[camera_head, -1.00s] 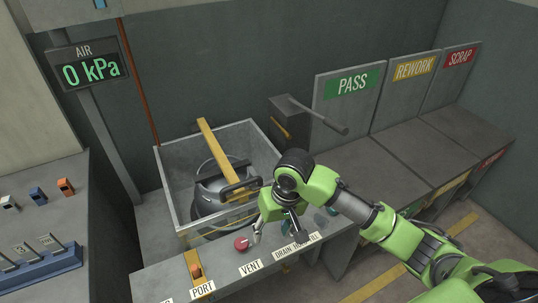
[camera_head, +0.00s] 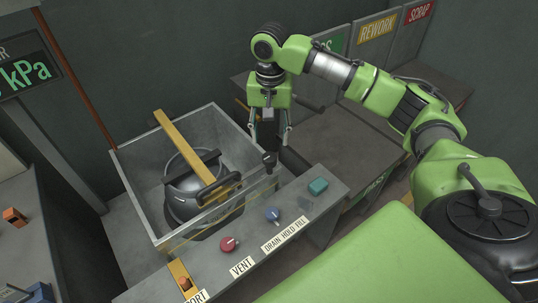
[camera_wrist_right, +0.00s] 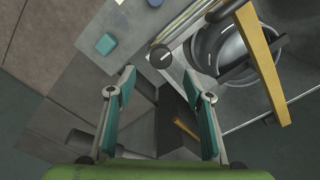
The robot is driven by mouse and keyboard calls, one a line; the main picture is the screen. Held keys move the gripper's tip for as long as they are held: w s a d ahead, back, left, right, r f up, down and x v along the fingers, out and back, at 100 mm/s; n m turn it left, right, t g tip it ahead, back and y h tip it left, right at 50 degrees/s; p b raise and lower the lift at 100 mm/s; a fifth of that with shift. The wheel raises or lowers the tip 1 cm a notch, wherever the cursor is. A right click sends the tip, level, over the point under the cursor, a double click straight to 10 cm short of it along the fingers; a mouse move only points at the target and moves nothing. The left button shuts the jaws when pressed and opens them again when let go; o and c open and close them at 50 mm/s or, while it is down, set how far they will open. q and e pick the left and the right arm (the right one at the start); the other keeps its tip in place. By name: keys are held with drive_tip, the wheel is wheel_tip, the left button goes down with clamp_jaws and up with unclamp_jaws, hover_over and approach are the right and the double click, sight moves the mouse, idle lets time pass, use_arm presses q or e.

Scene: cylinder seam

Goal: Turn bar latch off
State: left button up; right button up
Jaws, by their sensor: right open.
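A yellow bar (camera_head: 196,143) lies across the open grey tank (camera_head: 135,180), over a dark round vessel (camera_head: 181,203). A black handle (camera_head: 214,190) sits by the bar's near end. A small black round knob (camera_head: 269,159) is at the tank's right edge; it also shows in the wrist view (camera_wrist_right: 160,57). No label tells which part is the bar latch. My right gripper (camera_head: 268,136) points down just above and behind this knob. Its fingers (camera_wrist_right: 160,76) are open and apart, with the knob just beyond the tips and nothing held. My left gripper is not in view.
The front panel has a red knob (camera_head: 229,244), a blue knob (camera_head: 273,214) and a teal button (camera_head: 318,186). A grey box with a lever, partly hidden, stands behind my gripper. PASS, REWORK and SCRAP bays lie to the right, with clear tops.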

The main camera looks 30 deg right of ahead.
sight(270, 156)
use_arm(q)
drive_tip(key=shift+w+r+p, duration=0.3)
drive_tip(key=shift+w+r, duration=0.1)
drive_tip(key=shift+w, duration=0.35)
use_arm(e)
wheel_tip(270, 156, down, 10)
drive_tip(key=shift+w+r, duration=0.1)
drive_tip(key=shift+r, duration=0.1)
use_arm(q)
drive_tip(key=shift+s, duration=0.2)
use_arm(e)
drive_tip(key=shift+r, duration=0.1)
drive_tip(key=c, duration=1.1)
